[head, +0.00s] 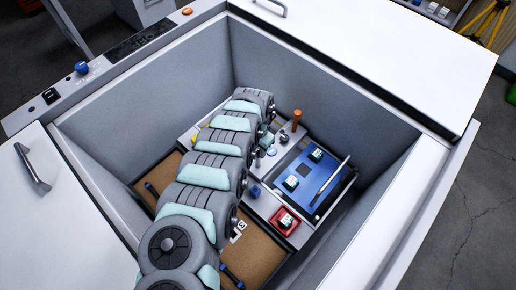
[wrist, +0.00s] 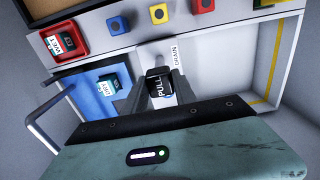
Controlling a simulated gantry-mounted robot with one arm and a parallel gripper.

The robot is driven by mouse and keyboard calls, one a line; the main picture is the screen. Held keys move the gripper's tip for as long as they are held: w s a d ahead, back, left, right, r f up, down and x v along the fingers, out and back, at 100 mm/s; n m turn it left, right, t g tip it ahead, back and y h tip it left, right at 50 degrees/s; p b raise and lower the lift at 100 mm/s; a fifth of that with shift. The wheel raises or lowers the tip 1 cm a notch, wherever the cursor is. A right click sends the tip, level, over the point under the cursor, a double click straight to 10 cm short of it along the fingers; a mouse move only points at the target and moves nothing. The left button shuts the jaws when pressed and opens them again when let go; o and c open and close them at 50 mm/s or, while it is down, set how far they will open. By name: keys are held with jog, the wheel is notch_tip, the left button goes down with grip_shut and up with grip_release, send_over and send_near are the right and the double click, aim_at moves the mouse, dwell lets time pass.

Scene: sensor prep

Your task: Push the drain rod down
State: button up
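In the wrist view a black block marked PULL (wrist: 158,86) sits beside a white DRAIN label (wrist: 176,56) on the white panel. I take this block to be on the drain rod; the rod's shaft is not clear. The two grey fingers of my gripper (wrist: 159,78) stand close on either side of the block. I cannot tell whether they press on it. In the head view my arm covers the gripper and the block. An upright orange-brown handle (head: 296,118) stands at the panel's far end; its link to the rod is unclear.
A blue tray (head: 327,174) with small labelled cubes and a raised bar handle (head: 332,181) lies beside my gripper. A red holder (head: 285,221) with a WET cube is at the near corner. Coloured buttons, including a yellow one (wrist: 158,14), line the panel. Tall grey walls (head: 300,85) surround everything.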

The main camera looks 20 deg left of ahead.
grip_shut()
dwell(0.9)
